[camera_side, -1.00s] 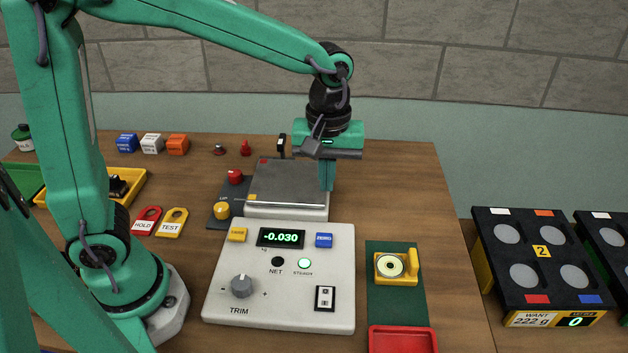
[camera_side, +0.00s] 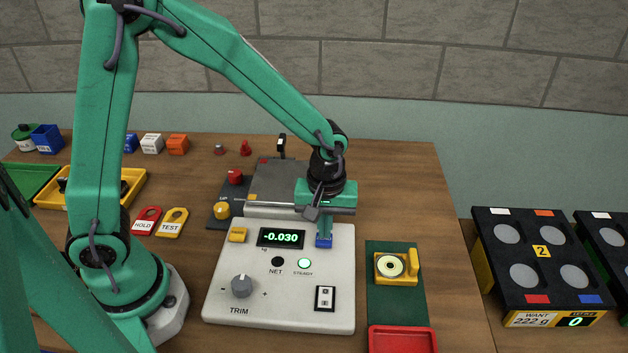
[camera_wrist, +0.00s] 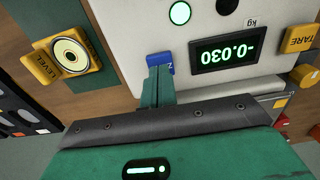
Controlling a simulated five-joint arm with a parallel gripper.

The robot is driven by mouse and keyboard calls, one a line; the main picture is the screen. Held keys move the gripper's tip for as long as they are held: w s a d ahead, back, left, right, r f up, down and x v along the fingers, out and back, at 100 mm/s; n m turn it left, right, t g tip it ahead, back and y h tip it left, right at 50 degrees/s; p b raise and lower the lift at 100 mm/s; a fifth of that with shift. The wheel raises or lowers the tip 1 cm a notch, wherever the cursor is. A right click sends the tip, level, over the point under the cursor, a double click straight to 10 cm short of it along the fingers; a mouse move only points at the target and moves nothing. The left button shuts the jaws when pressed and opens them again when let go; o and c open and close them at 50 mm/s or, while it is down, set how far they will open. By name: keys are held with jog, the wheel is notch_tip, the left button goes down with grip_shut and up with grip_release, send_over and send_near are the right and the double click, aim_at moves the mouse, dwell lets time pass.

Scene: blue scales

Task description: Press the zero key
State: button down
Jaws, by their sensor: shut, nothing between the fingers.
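The blue zero key (camera_side: 323,243) is on the white scale console (camera_side: 285,315), right of the display (camera_side: 281,238), which reads -0.030. My gripper (camera_side: 325,232) is shut and empty, pointing down with its fingertips right at the key, hiding part of it. In the wrist view the shut fingers (camera_wrist: 157,85) end at the edge of the blue key (camera_wrist: 161,61), with part of its letter showing. I cannot tell whether they touch it or whether it is pressed down. The green STEADY light (camera_side: 304,263) is lit; the NET light (camera_side: 278,262) is dark.
The yellow tare key (camera_side: 238,235) is left of the display. The trim knob (camera_side: 242,286) and a rocker switch (camera_side: 325,298) sit lower on the console. The weighing pan (camera_side: 280,182) stands behind, and a yellow level (camera_side: 396,267) lies to the right.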

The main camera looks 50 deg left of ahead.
jog(key=shift+f, duration=0.3)
jog(key=shift+s+f, duration=0.1)
jog(key=shift+f, duration=0.95)
jog(key=shift+r, duration=0.1)
notch_tip(320, 180, up, 14)
jog(key=shift+w+r, duration=0.25)
dwell(0.9)
